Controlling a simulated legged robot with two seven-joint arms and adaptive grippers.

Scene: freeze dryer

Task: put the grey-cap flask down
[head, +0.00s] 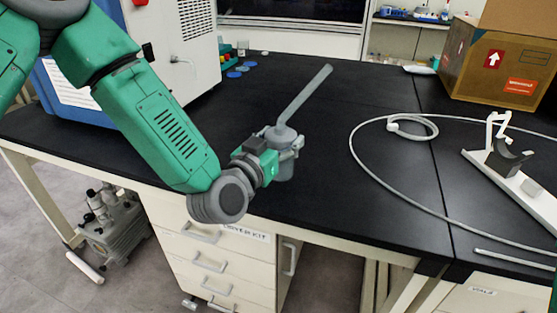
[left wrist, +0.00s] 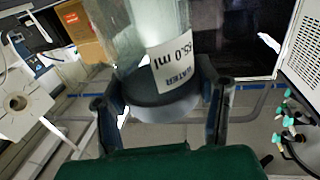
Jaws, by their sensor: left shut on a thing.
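The grey-cap flask (head: 283,168) is at my left gripper (head: 290,150), over the black bench top near its front edge. Its grey cap (head: 280,133) faces up, with a long grey tube slanting up and right from it. I cannot tell whether the flask's base touches the bench. In the left wrist view, the fingers of my left gripper (left wrist: 163,98) are shut around the grey cap (left wrist: 160,108). The clear flask body (left wrist: 125,35) carries a white label reading WATER and 65.0 ml. My right gripper is out of view.
The black bench top (head: 330,185) is bare around the flask. A white hose (head: 365,170) curves to a white stand (head: 510,170) at right. A cardboard box (head: 495,65) is at back right. A white and blue machine (head: 180,50) stands at left, with blue caps (head: 236,74) beside it.

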